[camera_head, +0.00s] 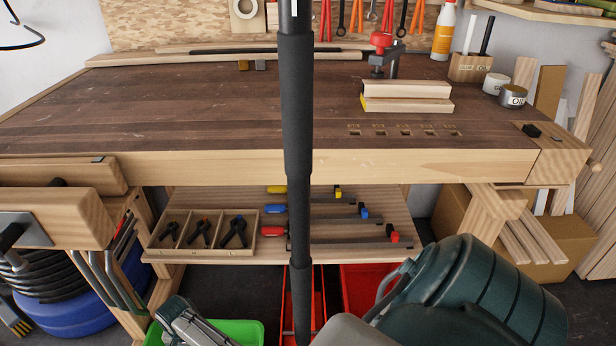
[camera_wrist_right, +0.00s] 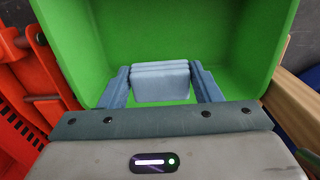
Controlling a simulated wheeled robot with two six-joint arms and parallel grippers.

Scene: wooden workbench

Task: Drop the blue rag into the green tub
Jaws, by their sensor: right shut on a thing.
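The blue rag (camera_wrist_right: 160,82) is a folded light-blue bundle in the right wrist view. My right gripper (camera_wrist_right: 159,69) is shut on it, with one finger at each side. The green tub (camera_wrist_right: 95,35) fills most of that view behind the rag, and the rag shows against its inside. How far the rag is above the tub floor I cannot tell. In the head view the green tub (camera_head: 248,328) is at the bottom edge, left of my column, partly covered by a grey part of my arm. The rag is hidden there. My left gripper is not in view.
Red crates (camera_head: 360,290) stand beside the tub, right of it in the head view. A shelf with clamps and a divided wooden box (camera_head: 205,247) is above and behind the tub.

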